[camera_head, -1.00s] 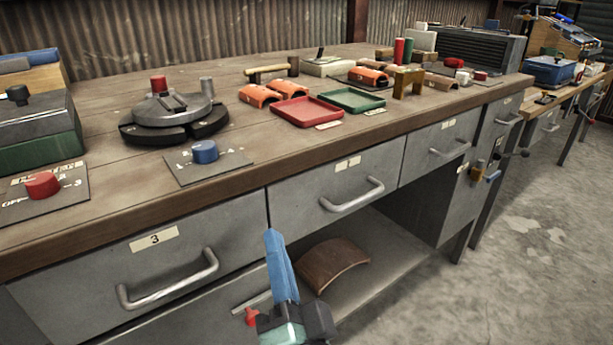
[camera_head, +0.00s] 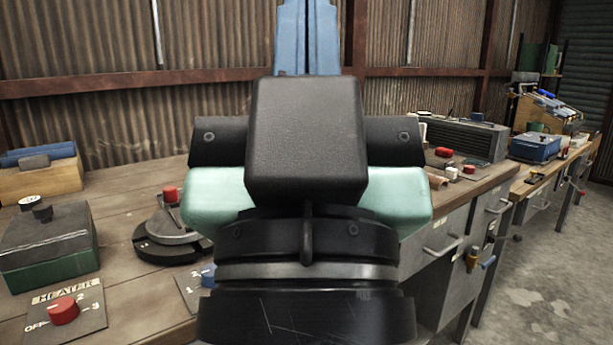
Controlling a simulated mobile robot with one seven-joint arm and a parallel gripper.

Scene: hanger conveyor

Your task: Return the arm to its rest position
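My gripper (camera_head: 308,35) stands upright close in front of the head camera, at the middle of the picture. I see no object at the visible part of the fingers. The arm hides the middle of the workbench (camera_head: 130,275).
A green-and-grey box (camera_head: 50,250) and a heater panel (camera_head: 75,312) are farther left. A grey ribbed unit (camera_head: 468,140) stands right, with drawers below. Floor at lower right is clear.

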